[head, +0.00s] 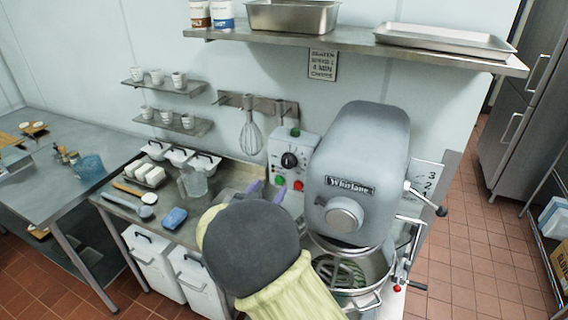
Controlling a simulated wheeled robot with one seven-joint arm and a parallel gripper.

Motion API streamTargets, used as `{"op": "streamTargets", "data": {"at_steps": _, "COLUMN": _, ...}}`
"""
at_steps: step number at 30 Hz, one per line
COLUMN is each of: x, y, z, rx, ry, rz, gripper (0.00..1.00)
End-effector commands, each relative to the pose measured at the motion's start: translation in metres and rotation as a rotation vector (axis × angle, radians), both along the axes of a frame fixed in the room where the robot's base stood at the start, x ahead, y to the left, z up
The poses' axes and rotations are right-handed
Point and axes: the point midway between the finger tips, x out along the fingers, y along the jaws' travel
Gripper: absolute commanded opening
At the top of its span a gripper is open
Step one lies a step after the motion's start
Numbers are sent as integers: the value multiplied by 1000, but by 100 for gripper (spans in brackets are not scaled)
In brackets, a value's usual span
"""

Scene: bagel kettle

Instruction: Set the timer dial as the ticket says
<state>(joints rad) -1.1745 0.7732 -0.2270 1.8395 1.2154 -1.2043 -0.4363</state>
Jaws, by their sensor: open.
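The ticket (322,65) hangs on the wall under the shelf. Its small print seems to include "4 MIN"; the other lines are hard to read. The timer dial (289,160) is a round black knob on the grey control box left of the mixer. Its pointer setting is too small to read. Green and red buttons sit below the dial. My gripper (267,190), with purple fingers, is open below and left of the dial, apart from it in the picture. My arm hides its base and part of the counter.
The large grey mixer (357,178) stands right of the control box, with its bowl (377,278) below and levers at its right side. A whisk (250,135) hangs left of the box. Containers, a jug (194,183) and a blue sponge (174,218) occupy the left counter.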

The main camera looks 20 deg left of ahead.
Motion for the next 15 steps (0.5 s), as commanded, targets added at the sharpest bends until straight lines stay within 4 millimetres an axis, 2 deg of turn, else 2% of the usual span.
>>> {"op": "streamTargets", "data": {"at_steps": 3, "x": 23, "y": -3, "z": 4, "rx": -2, "ry": -1, "rz": -2, "gripper": 59}}
{"op": "streamTargets", "data": {"at_steps": 15, "x": 91, "y": -7, "z": 3, "rx": -1, "ry": -1, "rz": -1, "gripper": 59}}
